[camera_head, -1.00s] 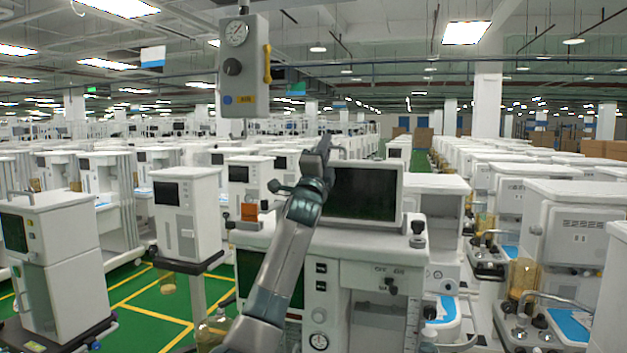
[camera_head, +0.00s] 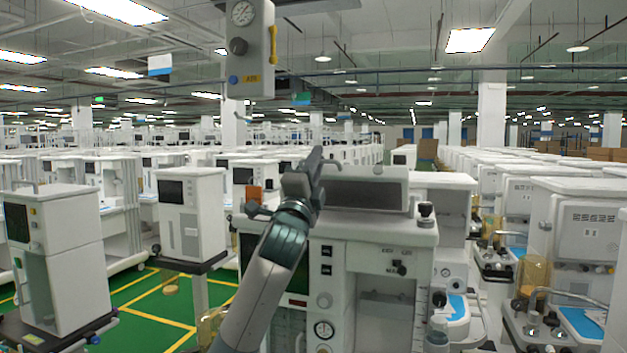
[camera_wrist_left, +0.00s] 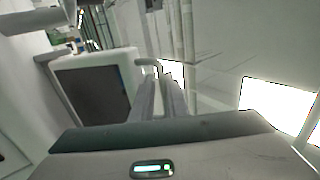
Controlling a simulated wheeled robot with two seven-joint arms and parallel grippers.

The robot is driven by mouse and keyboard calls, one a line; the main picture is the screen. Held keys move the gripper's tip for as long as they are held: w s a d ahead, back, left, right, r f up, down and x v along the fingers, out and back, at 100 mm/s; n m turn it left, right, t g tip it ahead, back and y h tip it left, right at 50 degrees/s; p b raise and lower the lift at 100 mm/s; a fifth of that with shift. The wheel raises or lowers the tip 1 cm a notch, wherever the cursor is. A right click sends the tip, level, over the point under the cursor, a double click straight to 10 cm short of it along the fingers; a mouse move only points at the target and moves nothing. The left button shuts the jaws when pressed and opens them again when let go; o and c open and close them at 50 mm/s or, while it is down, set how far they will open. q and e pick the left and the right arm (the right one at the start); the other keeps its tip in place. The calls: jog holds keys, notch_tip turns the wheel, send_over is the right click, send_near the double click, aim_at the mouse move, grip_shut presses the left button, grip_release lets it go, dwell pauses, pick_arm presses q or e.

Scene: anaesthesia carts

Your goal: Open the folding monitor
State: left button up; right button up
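The folding monitor (camera_head: 366,193) is on top of the white anaesthesia cart (camera_head: 425,235) in the middle of the head view. Its dark screen looks like a low, foreshortened strip under a grey upper edge, so the panel is strongly tilted. My left gripper (camera_head: 322,160) is at the monitor's upper left corner; whether it touches it I cannot tell. In the left wrist view, the two fingers of my left gripper (camera_wrist_left: 163,92) are a little apart, with nothing clearly held between them. My right gripper is not in view.
A grey box with a gauge (camera_head: 250,45) hangs above, left of the cart. A white unit with a dark screen (camera_head: 190,215) stands to the left. More carts (camera_head: 570,240) line the right. Green floor (camera_head: 140,300) shows at lower left.

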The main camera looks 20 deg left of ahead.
pick_arm(q)
jog(key=shift+s+d+f, duration=0.1)
jog(key=shift+s+f, duration=0.2)
jog(key=shift+f, duration=0.25)
jog(key=shift+s+f, duration=0.3)
jog(key=shift+f, duration=0.25)
jog(key=shift+b, duration=0.3)
